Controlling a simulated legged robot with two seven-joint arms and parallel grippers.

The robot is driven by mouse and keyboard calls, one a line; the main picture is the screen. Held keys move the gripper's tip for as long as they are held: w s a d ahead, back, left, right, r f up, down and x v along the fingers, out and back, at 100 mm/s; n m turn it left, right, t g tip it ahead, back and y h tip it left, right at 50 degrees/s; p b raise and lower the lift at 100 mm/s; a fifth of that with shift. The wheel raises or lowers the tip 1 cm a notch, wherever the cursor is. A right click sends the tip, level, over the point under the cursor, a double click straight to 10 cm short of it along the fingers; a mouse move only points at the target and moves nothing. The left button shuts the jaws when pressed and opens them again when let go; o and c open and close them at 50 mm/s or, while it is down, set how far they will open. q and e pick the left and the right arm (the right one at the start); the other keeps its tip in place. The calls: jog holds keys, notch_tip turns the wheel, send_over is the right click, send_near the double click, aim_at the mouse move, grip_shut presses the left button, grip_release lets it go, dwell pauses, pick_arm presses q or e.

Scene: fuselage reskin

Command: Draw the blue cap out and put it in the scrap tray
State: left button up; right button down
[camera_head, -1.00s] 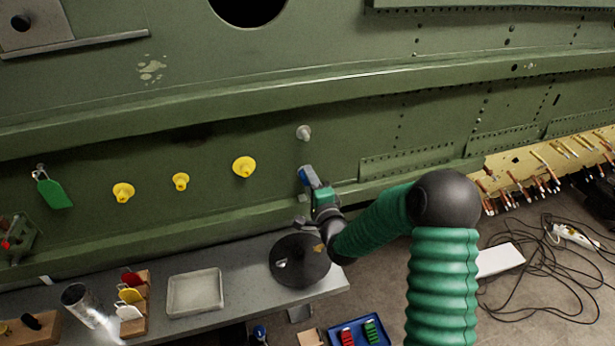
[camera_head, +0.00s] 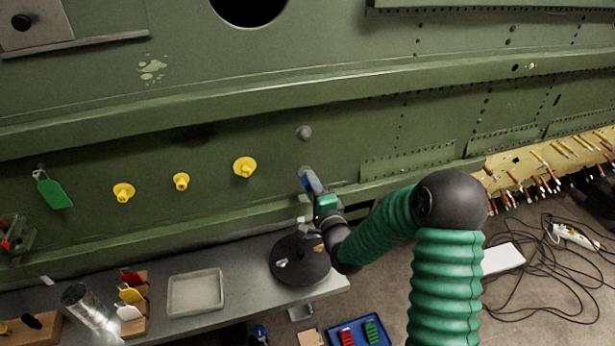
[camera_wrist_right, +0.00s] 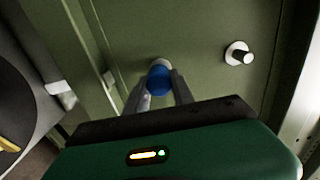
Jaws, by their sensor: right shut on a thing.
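The blue cap (camera_wrist_right: 159,79) is at the green fuselage skin, between the two fingers of my right gripper (camera_wrist_right: 158,92). In the head view my right gripper (camera_head: 308,180) reaches up to the panel and is shut on the cap, most of which it hides there. A pale ring shows behind the cap in the wrist view; I cannot tell whether the cap is still seated. A shallow pale tray (camera_head: 195,293), likely the scrap tray, lies empty on the grey bench. My left gripper is not in view.
Yellow caps (camera_head: 245,167) and a grey-white plug (camera_head: 304,132) sit on the panel nearby. A green tag (camera_head: 53,193) hangs at left.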

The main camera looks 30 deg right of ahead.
jog(key=shift+s+a, duration=0.45)
jog(key=shift+s, duration=0.2)
jog(key=shift+s, duration=0.15)
jog(key=v, duration=0.2)
jog(key=shift+s, duration=0.45)
